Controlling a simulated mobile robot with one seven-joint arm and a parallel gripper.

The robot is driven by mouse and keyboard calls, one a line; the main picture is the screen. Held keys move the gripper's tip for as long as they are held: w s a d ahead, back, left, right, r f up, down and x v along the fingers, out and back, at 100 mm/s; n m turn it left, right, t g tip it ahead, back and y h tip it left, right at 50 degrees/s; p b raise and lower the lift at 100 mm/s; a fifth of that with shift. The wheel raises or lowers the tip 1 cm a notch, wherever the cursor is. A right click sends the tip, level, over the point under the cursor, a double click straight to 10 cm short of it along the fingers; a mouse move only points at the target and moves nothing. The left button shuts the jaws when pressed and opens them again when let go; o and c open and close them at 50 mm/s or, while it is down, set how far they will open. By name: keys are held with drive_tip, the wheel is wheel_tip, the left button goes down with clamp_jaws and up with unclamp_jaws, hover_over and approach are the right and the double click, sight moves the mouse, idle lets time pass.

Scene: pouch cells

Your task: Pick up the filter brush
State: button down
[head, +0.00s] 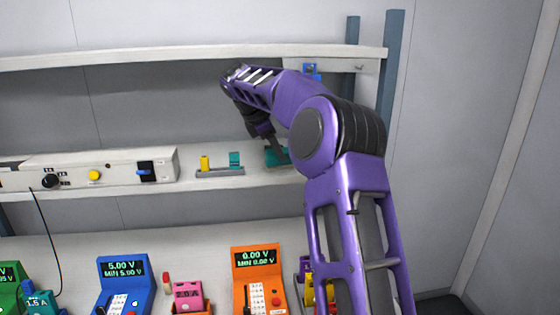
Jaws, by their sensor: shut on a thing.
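My gripper (272,145) points down at the lower shelf, just left of my arm's big round joint. It is shut on a small teal thing (276,157) at the shelf. The thing is partly hidden by my gripper and arm; its shape is too small to make out, and I cannot tell for certain that it is the filter brush. Whether it still touches the shelf is also unclear. No other thing in view is plainly a filter brush.
A grey holder (220,172) with a yellow and a teal piece stands left of my gripper. A white panel box (110,168) is farther left. The upper shelf (180,55) runs above. Blue (123,285) and orange (257,275) meters stand below on the bench.

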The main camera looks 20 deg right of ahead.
idle(0.3)
drive_tip(key=shift+r, duration=0.25)
drive_tip(key=s+a, duration=0.3)
drive_tip(key=a, duration=0.5)
drive_tip(key=s+a, duration=0.3)
drive_tip(key=a, duration=0.5)
drive_tip(key=shift+s+a+r+b, duration=0.35)
drive_tip(key=shift+s+r+b, duration=0.05)
drive_tip(key=shift+r, duration=0.05)
